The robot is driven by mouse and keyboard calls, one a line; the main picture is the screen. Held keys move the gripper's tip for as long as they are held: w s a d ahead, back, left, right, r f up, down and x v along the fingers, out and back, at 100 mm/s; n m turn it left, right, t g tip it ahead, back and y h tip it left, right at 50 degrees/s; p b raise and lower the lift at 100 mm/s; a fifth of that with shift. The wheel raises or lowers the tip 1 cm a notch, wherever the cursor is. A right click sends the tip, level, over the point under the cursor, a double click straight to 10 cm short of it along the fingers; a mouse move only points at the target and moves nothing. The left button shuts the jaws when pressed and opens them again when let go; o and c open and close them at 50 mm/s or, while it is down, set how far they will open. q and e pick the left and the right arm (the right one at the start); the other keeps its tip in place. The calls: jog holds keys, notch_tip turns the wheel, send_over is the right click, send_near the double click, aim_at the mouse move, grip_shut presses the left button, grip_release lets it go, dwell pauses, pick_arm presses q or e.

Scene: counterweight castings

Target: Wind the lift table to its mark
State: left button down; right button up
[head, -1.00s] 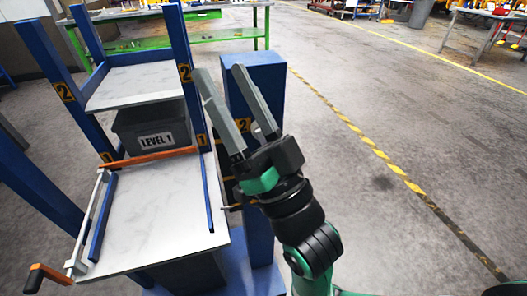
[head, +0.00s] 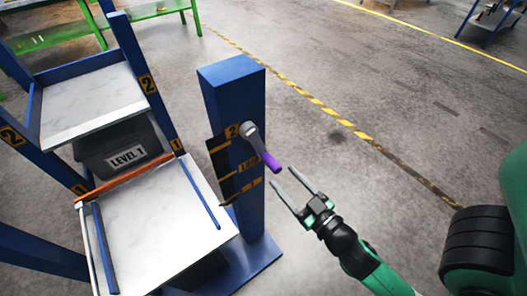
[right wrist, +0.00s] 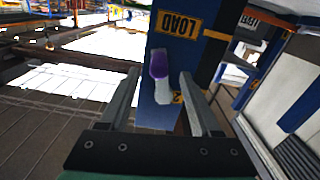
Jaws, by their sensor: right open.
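The crank (head: 254,140) has a grey arm and a purple handle (head: 271,162). It is mounted on the blue post (head: 232,92), beside a black plate with yellow level marks (head: 222,165). My right gripper (head: 296,188) is open and empty, just right of and below the purple handle, apart from it. In the right wrist view the purple handle (right wrist: 159,64) shows beyond and between the open fingers (right wrist: 160,98). The lift table (head: 165,222) has a pale top and stands left of the post. My left gripper is not in view.
A two-level blue rack stands at the left, with a pale upper shelf (head: 88,106) and a grey bin labelled LEVEL 1 (head: 124,158). An orange bar (head: 126,177) lies across the table's far edge.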

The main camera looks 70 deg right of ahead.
aim_at(264, 154)
jog(key=p+x, duration=0.1)
jog(key=x, duration=0.9)
jog(key=shift+w+d, duration=0.15)
jog(key=shift+d, duration=0.05)
jog(key=shift+r, duration=0.1)
grip_shut()
dwell(0.8)
